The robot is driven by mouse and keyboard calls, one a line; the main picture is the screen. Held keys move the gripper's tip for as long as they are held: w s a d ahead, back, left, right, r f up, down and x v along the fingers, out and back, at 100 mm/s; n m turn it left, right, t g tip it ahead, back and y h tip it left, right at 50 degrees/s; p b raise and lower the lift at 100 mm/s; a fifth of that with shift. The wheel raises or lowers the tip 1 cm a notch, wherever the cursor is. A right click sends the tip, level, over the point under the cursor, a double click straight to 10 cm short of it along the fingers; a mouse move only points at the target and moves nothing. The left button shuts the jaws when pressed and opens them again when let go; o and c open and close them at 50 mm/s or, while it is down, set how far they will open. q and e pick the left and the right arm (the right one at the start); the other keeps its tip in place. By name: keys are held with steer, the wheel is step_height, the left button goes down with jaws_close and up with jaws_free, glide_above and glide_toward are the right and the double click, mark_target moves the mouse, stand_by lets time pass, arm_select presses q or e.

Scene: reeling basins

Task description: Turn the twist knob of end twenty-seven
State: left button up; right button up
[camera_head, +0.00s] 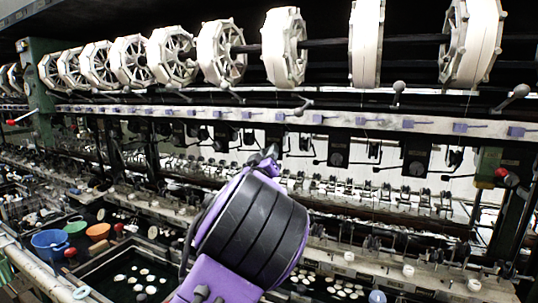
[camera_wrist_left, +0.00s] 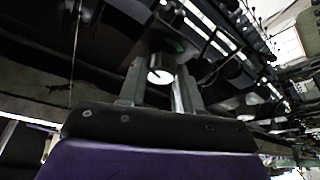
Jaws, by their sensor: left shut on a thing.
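My left gripper (camera_head: 268,156) reaches up to the reeling frame from the lower middle of the head view; its thick wrist hides most of the fingers and what they hold. In the left wrist view its two grey fingers (camera_wrist_left: 160,70) are closed on the sides of a small round knob. The knob's pale end face (camera_wrist_left: 160,77) with a dark line on it shows between the fingers. I cannot read any number that marks this end. My right gripper is in neither view.
A long rail (camera_head: 400,124) with several purple tabs runs across, below a row of white reels (camera_head: 283,48). Ball-ended levers (camera_head: 399,88) stick out nearby. Blue, green and orange bowls, the blue bowl (camera_head: 50,243) nearest, and dark basins with white cocoons (camera_head: 140,280) lie below.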

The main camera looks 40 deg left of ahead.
arm_select(q)
steer(key=shift+f, duration=0.1)
steer(key=m+h+b, duration=0.3)
steer(key=m, duration=0.4)
steer(key=m+t+h+b, duration=0.1)
steer(key=m+h+b, duration=0.2)
steer(key=m, duration=0.3)
steer(key=m+h+b, duration=0.4)
steer(key=m, duration=0.3)
steer(key=shift+a+m+t, duration=0.1)
steer(key=shift+m+t, duration=0.2)
steer(key=o, duration=1)
steer(key=shift+o, duration=0.2)
steer(key=shift+a, duration=0.1)
